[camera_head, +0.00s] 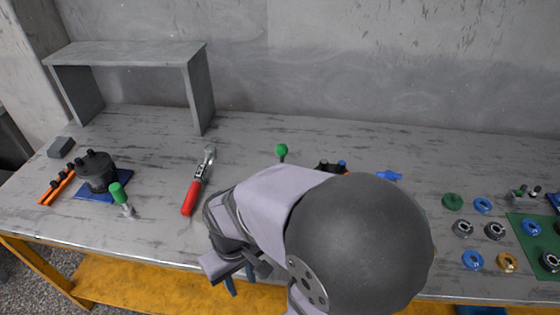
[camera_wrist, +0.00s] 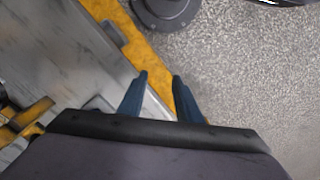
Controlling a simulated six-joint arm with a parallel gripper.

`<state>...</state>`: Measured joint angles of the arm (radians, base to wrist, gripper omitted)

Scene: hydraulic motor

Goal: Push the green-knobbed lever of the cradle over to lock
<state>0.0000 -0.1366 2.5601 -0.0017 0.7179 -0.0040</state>
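A green ball knob (camera_head: 281,150) stands up at the middle of the bench, just behind my arm. My arm hides most of what lies below and right of it, so I cannot see the cradle clearly or tell the lever's angle. A second green-handled piece (camera_head: 118,194) stands tilted at the left, beside the black motor body (camera_head: 96,171). My gripper (camera_head: 240,281) is at the bench's front edge, well apart from both green pieces. In the wrist view its two blue fingers (camera_wrist: 160,80) are apart with nothing between them, pointing past the yellow edge over the floor.
A red-handled tool (camera_head: 194,190) lies left of my arm. A grey shelf (camera_head: 125,52) stands at the back left. Several rings and gears lie at the right, some on a green mat (camera_head: 521,237). The back middle of the bench (camera_head: 400,145) is clear.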

